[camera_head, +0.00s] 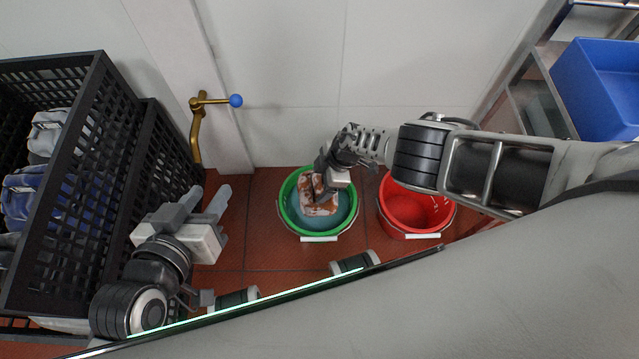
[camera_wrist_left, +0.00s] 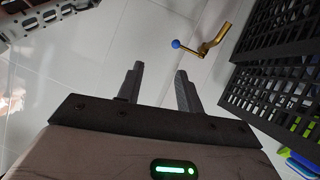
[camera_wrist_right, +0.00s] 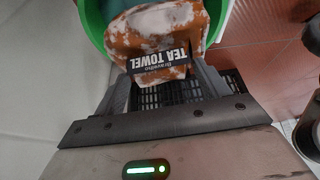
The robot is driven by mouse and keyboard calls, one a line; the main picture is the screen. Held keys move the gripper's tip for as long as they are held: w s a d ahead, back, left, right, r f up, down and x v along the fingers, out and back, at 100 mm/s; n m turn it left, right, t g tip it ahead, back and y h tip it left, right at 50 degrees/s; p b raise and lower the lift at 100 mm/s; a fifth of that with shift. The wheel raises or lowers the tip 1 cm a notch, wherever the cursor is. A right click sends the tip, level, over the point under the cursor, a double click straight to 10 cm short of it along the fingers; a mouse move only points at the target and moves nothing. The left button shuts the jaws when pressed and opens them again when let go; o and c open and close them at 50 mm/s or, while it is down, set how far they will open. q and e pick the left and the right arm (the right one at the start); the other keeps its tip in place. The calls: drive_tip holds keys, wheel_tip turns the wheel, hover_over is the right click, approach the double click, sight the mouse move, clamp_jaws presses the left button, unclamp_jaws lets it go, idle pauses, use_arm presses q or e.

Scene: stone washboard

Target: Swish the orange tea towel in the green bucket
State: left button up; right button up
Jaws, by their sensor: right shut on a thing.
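The orange tea towel (camera_head: 318,203) with white patches is inside the green bucket (camera_head: 288,216), over the blue-green water (camera_head: 344,206). My right gripper (camera_head: 322,185) reaches down into the bucket and is shut on the towel. In the right wrist view the towel (camera_wrist_right: 160,40) with its black "TEA TOWEL" label is between the fingers, and the green bucket rim (camera_wrist_right: 95,22) is behind it. My left gripper (camera_head: 205,203) is open and empty, above the floor left of the green bucket. Its two fingers (camera_wrist_left: 160,90) stand apart in the left wrist view.
A red bucket (camera_head: 416,211) stands just right of the green one. Black crates (camera_head: 75,200) with folded cloths are stacked at the left. A brass tap (camera_head: 197,130) with a blue knob is on the wall. A blue bin (camera_head: 590,90) sits on a rack at the right.

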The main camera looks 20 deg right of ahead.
drive_tip(key=shift+c, duration=1.3)
drive_tip(key=shift+s+a+r+p, duration=0.2)
drive_tip(key=shift+s+a+p, duration=0.1)
drive_tip(key=shift+s+a, duration=0.1)
drive_tip(key=shift+s+r, duration=0.1)
drive_tip(key=shift+r, duration=0.15)
drive_tip(key=shift+d+r+p, duration=0.1)
drive_tip(key=shift+r+p, duration=0.2)
drive_tip(key=shift+r, duration=0.05)
drive_tip(key=shift+w+d+r, duration=0.3)
drive_tip(key=shift+w, duration=0.15)
drive_tip(key=shift+f+b, duration=0.25)
drive_tip(key=shift+b, duration=0.05)
wheel_tip(320, 180, down, 5)
drive_tip(key=b, duration=0.5)
drive_tip(key=shift+d, duration=0.1)
wheel_tip(320, 180, down, 5)
drive_tip(key=b, duration=0.5)
use_arm(q)
wheel_tip(320, 180, up, 13)
drive_tip(key=w+d+m+t+h+b, duration=0.1)
drive_tip(key=w+m+t+h+b, duration=0.1)
drive_tip(key=m+t+h+b, duration=0.3)
drive_tip(key=shift+d+t+h+b, duration=0.35)
drive_tip(key=shift+t+h+b, duration=0.1)
drive_tip(key=shift+t+h, duration=1.05)
use_arm(e)
drive_tip(key=shift+f, duration=2.6)
